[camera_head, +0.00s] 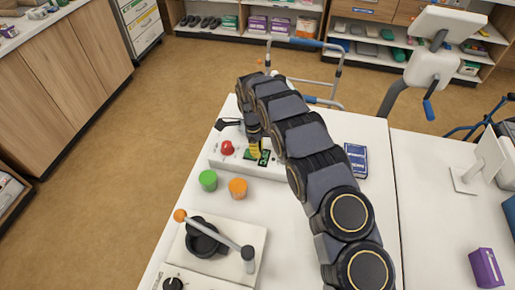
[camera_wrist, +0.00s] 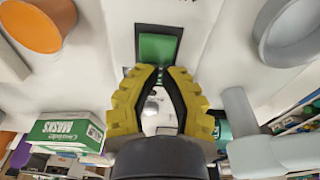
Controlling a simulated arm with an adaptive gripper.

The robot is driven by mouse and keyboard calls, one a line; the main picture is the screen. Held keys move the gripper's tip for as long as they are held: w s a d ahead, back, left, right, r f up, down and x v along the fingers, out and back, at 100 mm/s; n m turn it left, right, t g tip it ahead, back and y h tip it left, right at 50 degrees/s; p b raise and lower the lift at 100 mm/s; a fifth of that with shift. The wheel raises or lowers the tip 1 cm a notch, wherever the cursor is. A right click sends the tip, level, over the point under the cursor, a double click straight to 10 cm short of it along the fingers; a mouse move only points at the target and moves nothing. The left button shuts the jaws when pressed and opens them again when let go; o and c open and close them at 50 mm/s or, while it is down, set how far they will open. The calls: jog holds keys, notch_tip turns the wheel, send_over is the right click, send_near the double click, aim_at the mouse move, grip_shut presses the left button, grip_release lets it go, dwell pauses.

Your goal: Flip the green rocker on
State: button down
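The green rocker (camera_wrist: 157,47) sits in a dark frame on a white panel, at the top centre of the wrist view. In the head view the green rocker (camera_head: 264,158) is partly hidden by my gripper. My gripper (camera_wrist: 162,70) has yellow ridged fingers with dark inner faces. Its tips are close together at the lower edge of the rocker, with nothing seen between them. In the head view my gripper (camera_head: 254,152) points down at the panel (camera_head: 222,158). I cannot tell whether the tips touch the rocker, or which way it is tipped.
A red button (camera_head: 227,148) is left of the rocker. Nearer is a lever with an orange knob (camera_head: 180,215). A blue box (camera_head: 356,160) lies to the right.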

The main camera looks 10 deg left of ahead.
jog(key=shift+a+r, duration=0.45)
jog(key=shift+a, duration=0.25)
notch_tip(320, 180, up, 14)
jog(key=d, duration=0.2)
jog(key=shift+d+f, duration=0.15)
jog(key=shift+d, duration=0.2)
dwell(0.3)
